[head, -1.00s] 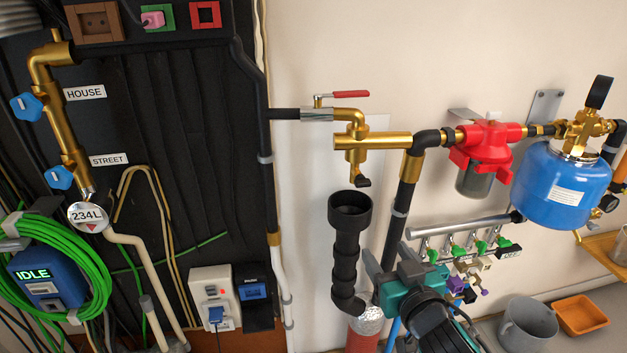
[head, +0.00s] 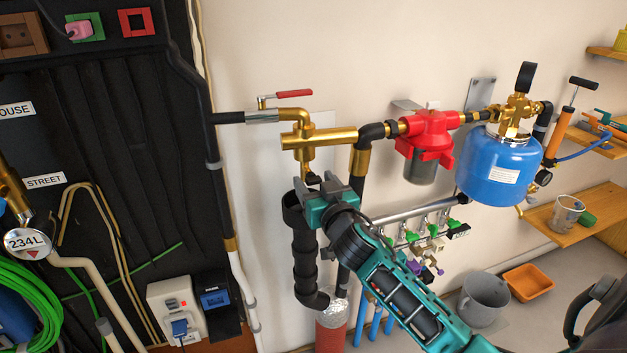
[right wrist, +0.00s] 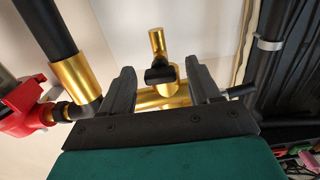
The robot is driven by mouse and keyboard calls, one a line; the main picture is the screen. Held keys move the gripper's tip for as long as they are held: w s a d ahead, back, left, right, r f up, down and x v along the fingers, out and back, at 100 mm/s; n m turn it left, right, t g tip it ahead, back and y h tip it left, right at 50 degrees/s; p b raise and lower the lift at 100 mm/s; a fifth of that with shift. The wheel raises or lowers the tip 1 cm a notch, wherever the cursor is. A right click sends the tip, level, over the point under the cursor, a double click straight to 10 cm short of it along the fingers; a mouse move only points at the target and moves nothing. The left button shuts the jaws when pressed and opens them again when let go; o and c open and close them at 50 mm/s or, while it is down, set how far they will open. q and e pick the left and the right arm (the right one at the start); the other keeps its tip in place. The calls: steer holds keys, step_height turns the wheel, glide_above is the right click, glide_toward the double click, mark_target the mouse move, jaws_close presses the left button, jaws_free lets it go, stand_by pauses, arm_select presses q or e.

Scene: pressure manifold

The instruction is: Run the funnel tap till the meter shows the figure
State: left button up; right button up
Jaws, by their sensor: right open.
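The brass funnel tap (head: 304,150) hangs from the wall pipe above the black funnel (head: 292,212). Its small black handle (right wrist: 160,73) shows between my finger pads in the right wrist view, apart from both. My right gripper (head: 338,186) is open and empty, just below the tap and over the funnel's right rim, hiding part of both. In the right wrist view the gripper (right wrist: 160,84) points up at the tap. The round white meter (head: 27,242) at the far left reads 234L. My left gripper is out of view.
A red-handled lever valve (head: 293,94) sits above the tap. A red filter (head: 428,135) and blue tank (head: 495,168) are to the right. The manifold with green valves (head: 420,226) is behind my right arm. A grey bucket (head: 484,299) stands lower right.

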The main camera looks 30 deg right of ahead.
steer(key=shift+w+d, duration=0.15)
steer(key=shift+w, duration=0.45)
steer(key=shift+c, duration=0.3)
steer(key=c, duration=1)
steer(key=shift+n, duration=0.4)
steer(key=n+p, duration=0.1)
steer(key=n, duration=0.2)
steer(key=shift+n+p, duration=0.55)
steer(key=shift+n, duration=1.45)
